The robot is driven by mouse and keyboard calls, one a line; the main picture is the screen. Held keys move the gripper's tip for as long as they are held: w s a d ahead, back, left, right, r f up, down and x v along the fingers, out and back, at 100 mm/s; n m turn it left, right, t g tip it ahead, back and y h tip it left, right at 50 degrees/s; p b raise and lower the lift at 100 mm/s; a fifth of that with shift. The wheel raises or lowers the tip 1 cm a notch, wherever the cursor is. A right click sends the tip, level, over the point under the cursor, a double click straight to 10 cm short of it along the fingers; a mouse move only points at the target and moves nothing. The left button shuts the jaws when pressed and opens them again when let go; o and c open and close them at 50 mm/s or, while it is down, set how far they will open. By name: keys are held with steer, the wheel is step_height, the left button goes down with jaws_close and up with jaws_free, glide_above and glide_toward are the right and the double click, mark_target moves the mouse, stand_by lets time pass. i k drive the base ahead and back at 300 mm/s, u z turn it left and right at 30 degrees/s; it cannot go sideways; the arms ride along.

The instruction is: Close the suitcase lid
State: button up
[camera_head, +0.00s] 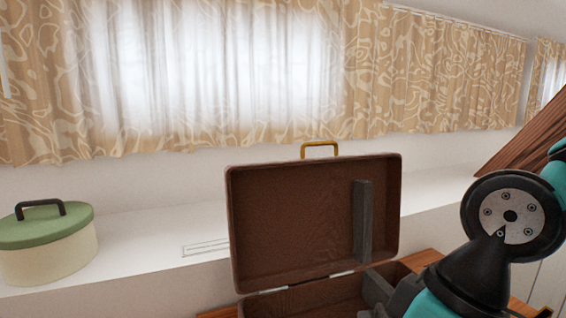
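The brown suitcase (315,300) stands open at the bottom centre of the head view. Its lid (295,215) is raised almost upright, with the brown inside facing me. A yellow handle (320,147) shows above the lid's top edge. A dark grey upright bar (363,222) shows in front of the lid's right part; I cannot tell whether it belongs to my gripper. My gripper (378,291) is at the suitcase's lower right, partly cut off by the frame. Its finger opening is not clear, and I cannot tell whether it touches the suitcase.
A cream round box with a green lid (47,240) stands on the white ledge (150,236) at left. Patterned curtains (430,75) hang behind. A slanted brown timber (525,135) is at right. A wooden surface (425,259) shows beside the suitcase.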

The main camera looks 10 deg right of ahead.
mark_target(290, 222)
steer(key=u, duration=2.35)
steer(key=k, duration=0.75)
steer(key=z, duration=1.95)
steer(key=i, duration=0.75)
steer(key=u, duration=0.15)
